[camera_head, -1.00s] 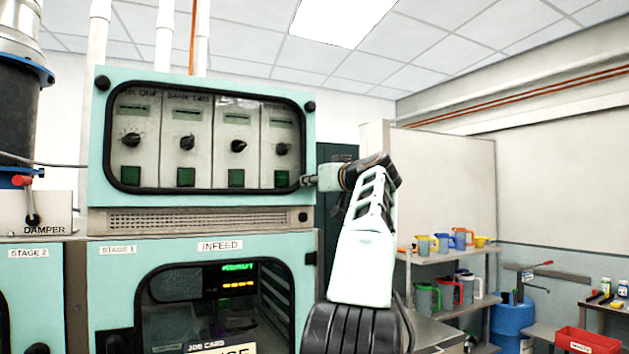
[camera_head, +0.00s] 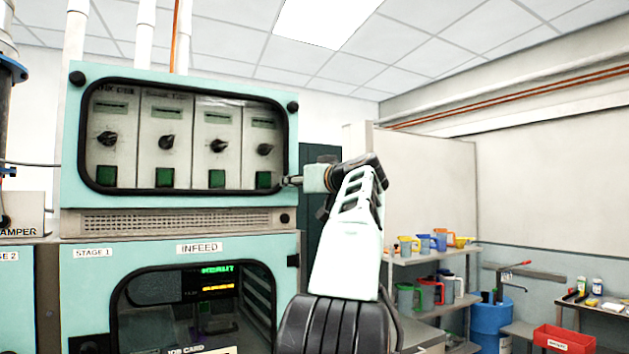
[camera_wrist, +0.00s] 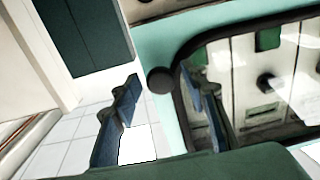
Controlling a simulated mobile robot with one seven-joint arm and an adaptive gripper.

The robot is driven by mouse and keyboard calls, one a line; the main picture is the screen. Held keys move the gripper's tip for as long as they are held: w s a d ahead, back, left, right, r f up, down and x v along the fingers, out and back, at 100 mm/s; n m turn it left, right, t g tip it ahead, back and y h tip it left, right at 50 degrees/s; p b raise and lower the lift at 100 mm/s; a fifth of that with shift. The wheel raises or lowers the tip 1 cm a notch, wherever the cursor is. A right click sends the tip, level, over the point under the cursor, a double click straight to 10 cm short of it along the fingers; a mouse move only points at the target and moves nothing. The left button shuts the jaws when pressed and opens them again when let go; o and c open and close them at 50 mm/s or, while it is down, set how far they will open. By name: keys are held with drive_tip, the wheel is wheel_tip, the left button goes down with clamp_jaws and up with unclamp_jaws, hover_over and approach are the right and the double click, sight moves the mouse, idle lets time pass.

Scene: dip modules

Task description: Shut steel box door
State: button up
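The steel box appears to be the upper teal cabinet; its teal front (camera_head: 180,78) has a black-rimmed clear window over several grey modules with knobs and green squares. It looks nearly flush with the box; I cannot tell whether it stands slightly ajar. My gripper (camera_head: 292,181) is at the lower right edge of this front. In the wrist view my gripper (camera_wrist: 160,82) shows two blue-grey fingers spread apart, one over the window and one beyond the teal edge. A round black corner knob (camera_wrist: 160,80) lies between their tips. I see nothing held; contact with the door is unclear.
A lower teal cabinet labelled INFEED (camera_head: 199,248) with a dark window stands beneath. Shelves with coloured jugs (camera_head: 430,243), a blue drum (camera_head: 490,322) and a red bin (camera_head: 563,338) are at the right. A dark green panel (camera_head: 318,152) stands behind my arm.

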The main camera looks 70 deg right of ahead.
drive_tip(key=v, duration=1)
drive_tip(key=shift+r, duration=0.2)
